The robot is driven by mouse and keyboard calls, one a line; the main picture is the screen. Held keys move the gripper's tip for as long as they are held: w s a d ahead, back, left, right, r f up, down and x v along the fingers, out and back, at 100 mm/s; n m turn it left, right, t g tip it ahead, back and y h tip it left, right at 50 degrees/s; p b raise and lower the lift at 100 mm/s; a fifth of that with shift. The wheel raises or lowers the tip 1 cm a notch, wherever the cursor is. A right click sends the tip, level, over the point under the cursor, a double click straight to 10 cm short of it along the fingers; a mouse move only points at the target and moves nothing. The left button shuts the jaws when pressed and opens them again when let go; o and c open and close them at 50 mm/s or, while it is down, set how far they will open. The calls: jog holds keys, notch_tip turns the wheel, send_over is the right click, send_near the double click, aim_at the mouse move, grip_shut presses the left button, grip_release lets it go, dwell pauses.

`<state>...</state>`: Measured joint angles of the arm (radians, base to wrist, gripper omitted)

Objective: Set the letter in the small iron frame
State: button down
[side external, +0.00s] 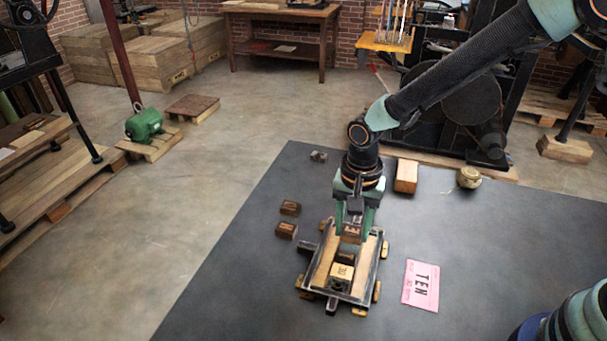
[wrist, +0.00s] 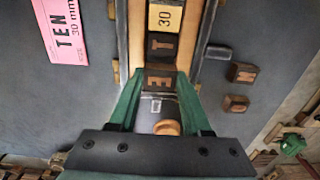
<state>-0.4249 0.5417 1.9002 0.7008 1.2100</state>
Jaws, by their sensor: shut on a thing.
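My gripper (side external: 353,222) is shut on a dark wooden letter block marked E (wrist: 160,80), with one green finger on each side. The held block (side external: 351,233) is over the inside of the small iron frame (side external: 312,268), in line with the blocks there. A dark T block (wrist: 162,45) is just beyond it, and a pale block marked 30 (wrist: 165,17) is beyond the T. The pale block also shows in the side view (side external: 343,271). I cannot tell whether the held block touches the T or rests on the frame's bed.
Loose N (wrist: 242,72) and E (wrist: 235,103) blocks lie beside the frame on the dark mat (side external: 240,262). A pink card reading TEN (side external: 421,285) lies right of the frame. A wooden block (side external: 406,176), a twine ball (side external: 469,177) and a small metal piece (side external: 318,156) lie farther back.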

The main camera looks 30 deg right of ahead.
aim_at(351, 245)
jog(key=shift+f, duration=1.95)
jog(key=shift+f, duration=0.65)
jog(key=shift+c, duration=1.8)
grip_release()
jog(key=shift+s, duration=0.1)
notch_tip(351, 245, up, 12)
jog(key=shift+r, duration=0.2)
jog(key=shift+d+r, duration=0.1)
jog(key=shift+r, duration=0.55)
jog(key=s+d+r+n+t, duration=0.2)
jog(key=s+d+r+n, duration=0.2)
jog(key=d+r, duration=0.2)
jog(key=s+d+r+n+t, duration=0.3)
jog(key=s+d+r+n, duration=0.1)
jog(key=d, duration=0.6)
notch_tip(351, 245, up, 2)
jog(key=shift+s+d+r+n+t, duration=0.15)
jog(key=shift+d+n+t, duration=0.15)
jog(key=shift+n, duration=0.2)
